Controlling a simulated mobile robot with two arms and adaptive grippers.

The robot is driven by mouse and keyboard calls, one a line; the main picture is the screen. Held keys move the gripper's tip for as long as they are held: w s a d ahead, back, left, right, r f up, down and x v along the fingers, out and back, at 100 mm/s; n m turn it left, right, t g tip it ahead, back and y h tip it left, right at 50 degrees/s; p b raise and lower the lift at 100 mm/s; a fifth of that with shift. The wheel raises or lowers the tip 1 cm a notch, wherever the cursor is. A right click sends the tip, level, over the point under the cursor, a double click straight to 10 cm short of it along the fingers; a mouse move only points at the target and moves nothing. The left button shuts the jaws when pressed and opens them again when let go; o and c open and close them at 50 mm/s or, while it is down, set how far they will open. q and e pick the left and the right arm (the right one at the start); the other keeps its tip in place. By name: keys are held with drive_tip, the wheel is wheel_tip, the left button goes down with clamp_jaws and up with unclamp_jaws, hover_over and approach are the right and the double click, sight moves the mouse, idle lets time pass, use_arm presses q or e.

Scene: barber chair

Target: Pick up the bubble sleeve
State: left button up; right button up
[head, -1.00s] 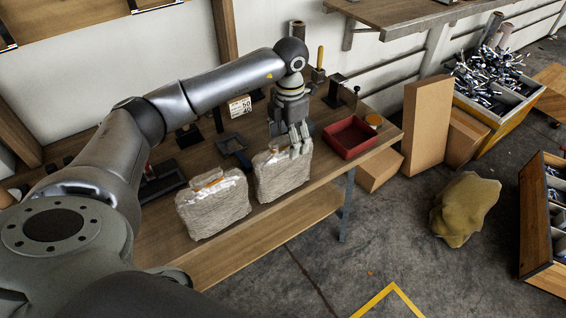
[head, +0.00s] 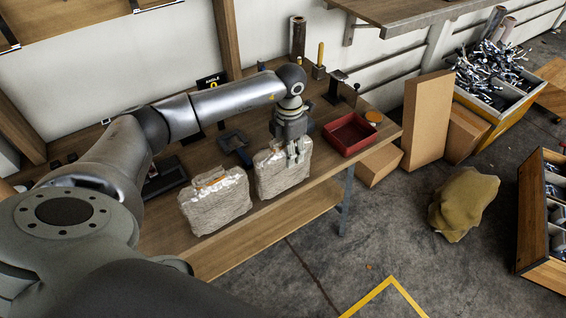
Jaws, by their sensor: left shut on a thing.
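Two pale, crinkled wrapped packs that look like bubble sleeves stand side by side at the bench's front edge. The right one (head: 281,176) is at my left gripper (head: 295,157). The fingers point down and are shut on its upper right edge; they hide part of that edge. The pack still appears to rest on the bench. The left pack (head: 217,204) has an orange strip on top and stands apart from the gripper. My right gripper is out of view.
A red tray (head: 350,136) sits just right of my gripper on the wooden bench (head: 262,212). Small tools and stands line the back of the bench. Cardboard boxes (head: 427,118) stand beyond its right end. Open floor lies in front.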

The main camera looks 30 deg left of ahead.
use_arm(q)
drive_tip(key=shift+r, duration=0.1)
drive_tip(key=shift+c, duration=0.3)
drive_tip(key=shift+r, duration=0.45)
wheel_tip(320, 180, up, 17)
drive_tip(key=b, duration=0.3)
drive_tip(key=shift+r, duration=0.1)
